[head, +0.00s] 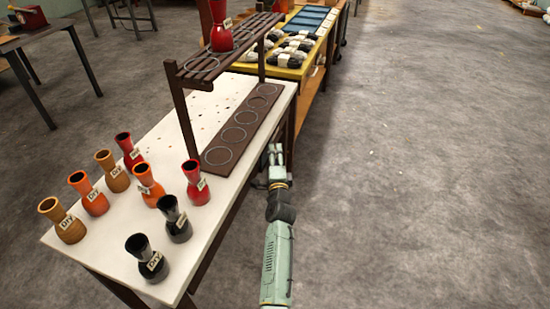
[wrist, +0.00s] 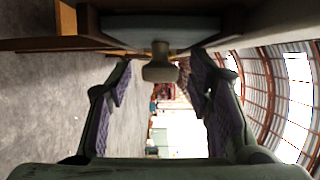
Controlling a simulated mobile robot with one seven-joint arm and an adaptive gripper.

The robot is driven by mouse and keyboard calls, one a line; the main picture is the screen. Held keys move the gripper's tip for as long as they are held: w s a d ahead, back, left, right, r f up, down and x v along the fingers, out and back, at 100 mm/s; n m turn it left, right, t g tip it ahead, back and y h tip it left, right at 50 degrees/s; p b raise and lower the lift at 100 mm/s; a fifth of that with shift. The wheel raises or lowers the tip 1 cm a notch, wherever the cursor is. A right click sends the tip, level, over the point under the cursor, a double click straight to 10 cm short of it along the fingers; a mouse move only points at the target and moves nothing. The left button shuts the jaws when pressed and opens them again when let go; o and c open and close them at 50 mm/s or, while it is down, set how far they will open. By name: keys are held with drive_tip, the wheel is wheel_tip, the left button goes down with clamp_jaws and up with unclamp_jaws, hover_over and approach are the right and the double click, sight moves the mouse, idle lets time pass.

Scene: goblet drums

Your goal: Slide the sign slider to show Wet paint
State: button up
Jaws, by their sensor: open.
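My gripper (head: 275,151) is at the right long edge of the white-topped table in the head view. In the wrist view my gripper (wrist: 160,72) is open, with one purple-padded finger on each side. A small grey-brown knob (wrist: 160,73) on a short stem stands between the fingers, with a gap to each; it looks like the slider's handle. It projects from a grey panel (wrist: 150,32) with a brown frame at the top of the wrist view. No sign wording is readable, and the panel is not visible in the head view.
A dark board with rings (head: 240,125) and a raised slatted rack (head: 200,68) stand near my gripper. Floor to the right (head: 420,180) is clear.

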drive_tip(key=shift+c, duration=0.6)
clamp_jaws()
idle(0.3)
